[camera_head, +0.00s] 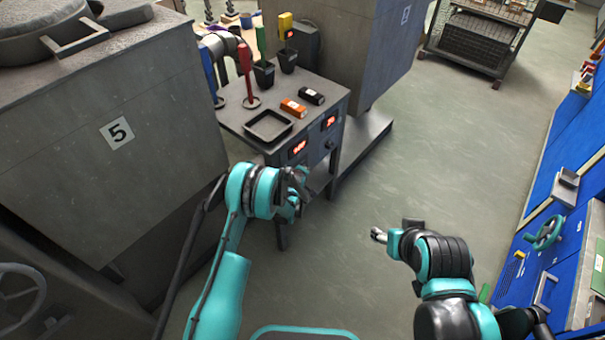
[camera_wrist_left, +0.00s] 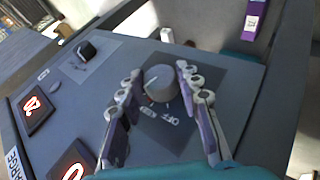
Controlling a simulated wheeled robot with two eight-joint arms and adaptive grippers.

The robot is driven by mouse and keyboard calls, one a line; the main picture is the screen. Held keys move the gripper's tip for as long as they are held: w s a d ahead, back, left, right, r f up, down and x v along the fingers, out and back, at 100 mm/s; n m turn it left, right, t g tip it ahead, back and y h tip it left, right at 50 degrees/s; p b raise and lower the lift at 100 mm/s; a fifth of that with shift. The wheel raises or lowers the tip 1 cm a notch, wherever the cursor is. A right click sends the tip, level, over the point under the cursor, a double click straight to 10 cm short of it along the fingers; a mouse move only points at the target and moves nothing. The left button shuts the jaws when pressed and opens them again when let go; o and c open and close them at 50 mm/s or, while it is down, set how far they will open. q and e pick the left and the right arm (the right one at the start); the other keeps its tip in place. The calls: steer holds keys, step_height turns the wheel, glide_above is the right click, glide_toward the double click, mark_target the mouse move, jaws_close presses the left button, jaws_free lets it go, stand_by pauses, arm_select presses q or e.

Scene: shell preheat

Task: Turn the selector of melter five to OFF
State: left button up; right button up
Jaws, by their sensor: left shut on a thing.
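The selector (camera_wrist_left: 161,84) is a round grey knob on a dark plate of the control panel in the left wrist view. Upside-down lettering beside it includes OFF. In the head view my left gripper (camera_head: 298,181) is at the panel front and hides this knob. Melter five (camera_head: 75,155) is the big grey box with a 5 plate. My right gripper (camera_head: 378,234) is away over the floor, its fingers unclear.
Red displays (camera_head: 298,149) and a second dark knob (camera_wrist_left: 86,50) are on the same panel. The bench top holds a black tray (camera_head: 268,126), an orange device (camera_head: 293,107) and dark cups. Blue cabinets (camera_head: 560,200) line the right; the floor between is clear.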

arm_select(q)
steer(key=shift+t+h, duration=0.3)
steer(key=shift+t, duration=0.2)
steer(key=o, duration=1.2)
steer(key=shift+c, duration=0.2)
steer(key=shift+s, duration=0.1)
steer(key=v, duration=1.1)
steer(key=shift+s+r, duration=0.2)
steer(key=shift+s, duration=0.15)
